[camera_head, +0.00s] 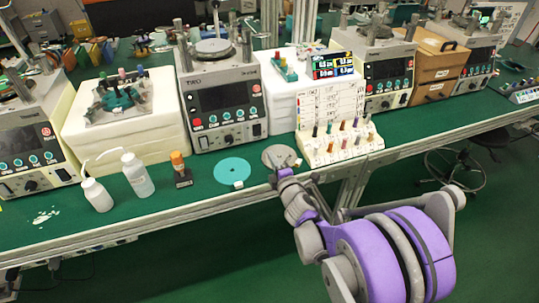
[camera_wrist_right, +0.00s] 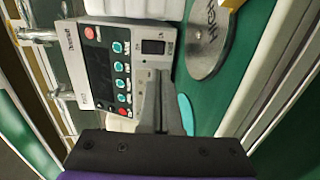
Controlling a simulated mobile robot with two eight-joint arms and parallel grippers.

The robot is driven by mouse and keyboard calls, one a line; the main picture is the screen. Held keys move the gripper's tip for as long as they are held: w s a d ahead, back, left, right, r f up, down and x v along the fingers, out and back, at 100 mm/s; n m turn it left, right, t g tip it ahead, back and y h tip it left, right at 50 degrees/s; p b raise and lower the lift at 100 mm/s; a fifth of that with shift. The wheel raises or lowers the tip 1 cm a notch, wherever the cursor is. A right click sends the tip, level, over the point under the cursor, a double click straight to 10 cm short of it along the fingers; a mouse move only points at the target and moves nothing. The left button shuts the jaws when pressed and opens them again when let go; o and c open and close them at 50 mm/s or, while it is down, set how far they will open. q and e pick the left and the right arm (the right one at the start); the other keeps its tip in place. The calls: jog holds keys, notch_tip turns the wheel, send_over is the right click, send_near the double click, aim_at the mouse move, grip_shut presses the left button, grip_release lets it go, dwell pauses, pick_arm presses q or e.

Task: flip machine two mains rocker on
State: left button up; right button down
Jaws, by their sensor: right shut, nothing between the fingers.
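Machine two (camera_head: 219,98) is the cream unit marked TWO, standing on the green bench in the head view. Its front panel (camera_wrist_right: 105,65) appears turned sideways in the wrist view. The mains rocker (camera_wrist_right: 153,47) is a small dark switch at the panel's lower right corner; I cannot tell which way it is tipped. My right gripper (camera_wrist_right: 160,88) is shut and empty, its fingertips close to the rocker in the picture; contact cannot be judged. In the head view the right gripper (camera_head: 284,171) is small, at the bench's front edge. My left gripper is not in view.
A teal disc (camera_head: 232,171) and a grey disc (camera_head: 281,156) lie in front of machine two. A rack of coloured pegs (camera_head: 339,146) stands to the right. Bottles (camera_head: 138,175) and an orange-topped item (camera_head: 180,168) stand to the left. White blocks (camera_head: 283,96) flank the machine.

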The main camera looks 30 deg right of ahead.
aim_at(258, 135)
jog(key=x, duration=1.2)
jog(key=shift+a+b, duration=0.1)
jog(key=shift+b, duration=0.2)
